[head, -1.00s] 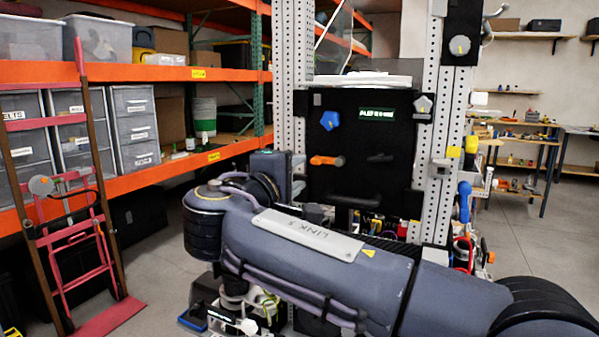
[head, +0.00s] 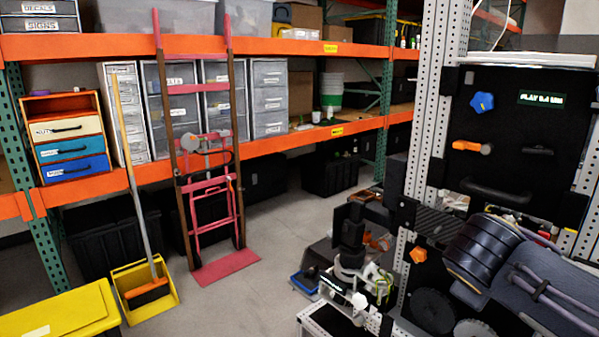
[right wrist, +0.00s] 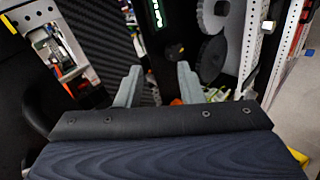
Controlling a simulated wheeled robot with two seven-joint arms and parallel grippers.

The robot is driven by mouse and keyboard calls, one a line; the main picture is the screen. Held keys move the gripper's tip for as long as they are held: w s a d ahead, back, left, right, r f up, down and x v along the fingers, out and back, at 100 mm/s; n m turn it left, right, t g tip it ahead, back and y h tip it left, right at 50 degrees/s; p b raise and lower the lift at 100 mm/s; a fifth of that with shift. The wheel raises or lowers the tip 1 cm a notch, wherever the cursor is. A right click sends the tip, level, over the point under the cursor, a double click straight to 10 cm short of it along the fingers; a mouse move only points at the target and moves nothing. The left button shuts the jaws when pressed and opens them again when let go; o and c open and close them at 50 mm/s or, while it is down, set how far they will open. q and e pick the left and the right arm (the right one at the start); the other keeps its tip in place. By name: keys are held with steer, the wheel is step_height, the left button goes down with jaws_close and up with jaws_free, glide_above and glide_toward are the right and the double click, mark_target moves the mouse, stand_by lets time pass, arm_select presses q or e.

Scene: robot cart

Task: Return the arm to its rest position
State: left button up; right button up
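My right arm (head: 520,270) comes in from the right in the head view, low in front of the cart. Its gripper is out of the head view. In the right wrist view my right gripper (right wrist: 157,85) has its two grey fingers spread apart, with nothing held between them. Parts of the cart lie beyond the fingers, including a dark ribbed panel and grey discs (right wrist: 212,62). My left arm and left gripper show in neither view.
The cart has a perforated metal post (head: 437,110) and a black panel (head: 515,110) with a blue knob (head: 482,102) and an orange handle (head: 471,147). A red hand truck (head: 207,185) leans at orange shelving (head: 300,146). A yellow dustpan (head: 128,285) stands left. Grey floor between is clear.

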steer(key=s+a+f+m+g+y, duration=0.1)
steer(key=s+a+f+m+y, duration=0.35)
steer(key=s+f, duration=0.5)
steer(key=s+a+f+m+g+y, duration=0.1)
steer(key=s+a+f+m+y, duration=0.4)
steer(key=s+f, duration=0.4)
step_height(320, 180, up, 17)
steer(key=a+n+y+p, duration=0.1)
steer(key=p, duration=1.4)
steer(key=shift+s+a, duration=0.2)
steer(key=shift+s, duration=0.15)
